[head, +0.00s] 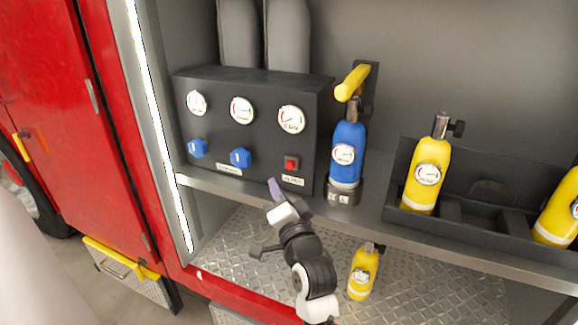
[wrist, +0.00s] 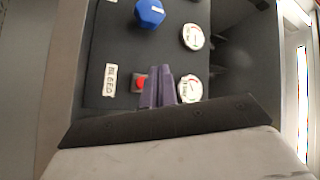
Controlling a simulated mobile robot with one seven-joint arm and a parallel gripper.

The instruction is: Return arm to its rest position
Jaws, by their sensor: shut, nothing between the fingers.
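My gripper (head: 275,188) is in front of the dark control panel (head: 217,103), left of and a little below its red button (head: 291,163). Its purple fingers are together with nothing between them. In the wrist view the fingers (wrist: 162,78) stand close to the red button (wrist: 139,83) and partly cover that area of the panel (wrist: 118,45). I cannot tell whether they touch it. My white and black arm reaches up from the bottom of the head view.
A blue cylinder (head: 347,150) stands in a holder under a yellow handle (head: 352,82). A yellow cylinder (head: 427,175) stands in a dark rack (head: 480,222), another (head: 560,215) at its right. A small yellow cylinder (head: 362,272) is on the lower diamond-plate floor (head: 440,290). A red door (head: 50,110) is left.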

